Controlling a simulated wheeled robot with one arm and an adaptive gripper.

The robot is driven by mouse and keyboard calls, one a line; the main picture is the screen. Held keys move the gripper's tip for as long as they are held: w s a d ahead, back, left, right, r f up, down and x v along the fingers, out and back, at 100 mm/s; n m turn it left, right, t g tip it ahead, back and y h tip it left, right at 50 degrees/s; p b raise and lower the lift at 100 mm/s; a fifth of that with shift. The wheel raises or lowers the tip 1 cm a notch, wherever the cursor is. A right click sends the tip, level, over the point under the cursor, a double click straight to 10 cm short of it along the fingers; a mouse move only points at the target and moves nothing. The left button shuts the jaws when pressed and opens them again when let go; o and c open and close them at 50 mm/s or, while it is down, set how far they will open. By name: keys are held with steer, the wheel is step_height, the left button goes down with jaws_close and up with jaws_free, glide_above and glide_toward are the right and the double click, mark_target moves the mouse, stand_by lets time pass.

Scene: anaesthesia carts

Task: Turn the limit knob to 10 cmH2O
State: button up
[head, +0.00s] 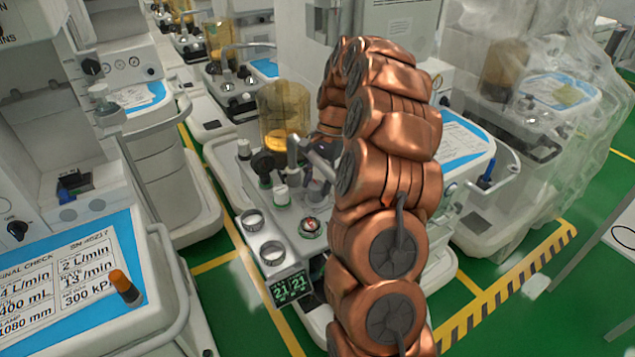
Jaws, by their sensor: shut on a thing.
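My copper-coloured arm rises through the middle of the view and bends over toward the cart behind it. My gripper (318,168) is a small dark shape beside the arm, low over the cart's top panel (285,222). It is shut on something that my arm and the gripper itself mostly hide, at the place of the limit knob. The knob's scale and pointer cannot be read from here. A bent grey metal pipe (298,152) stands just left of the gripper. A small round gauge (310,227) with red on its face sits nearer on the panel.
A display (291,288) reads 21 and 21 on the cart's front. An amber canister (284,115) stands behind the panel. Another cart (70,290) with a checklist fills the lower left.

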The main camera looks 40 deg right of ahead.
steer(key=o, duration=1.1)
steer(key=shift+o, duration=0.2)
steer(key=v, duration=0.7)
steer(key=shift+r, duration=0.25)
